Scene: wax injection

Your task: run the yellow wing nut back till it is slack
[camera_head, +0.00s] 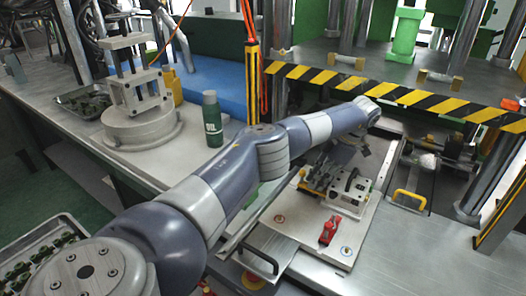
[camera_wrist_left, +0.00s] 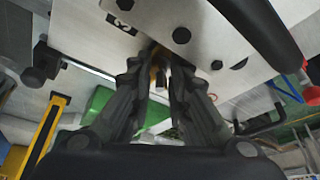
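My left arm crosses the head view from the lower left, and its dark gripper (camera_head: 320,176) reaches down at the white-topped fixture (camera_head: 352,190) on the light plate. In the left wrist view the two ribbed fingers of the left gripper (camera_wrist_left: 159,68) converge close together. A small yellow, brass-like piece, the wing nut (camera_wrist_left: 155,66), shows between the fingertips, and the fingers look closed on it. Most of the nut is hidden by the fingers. In the head view I cannot make the nut out. My right gripper is not in view.
A red clamp (camera_head: 329,231) lies on the plate in front of the fixture. A yellow handle (camera_head: 408,199) is to its right. A striped press beam (camera_head: 400,95) hangs behind. A green bottle (camera_head: 212,120) stands left, beyond my arm. The steel table (camera_head: 420,255) is clear at front right.

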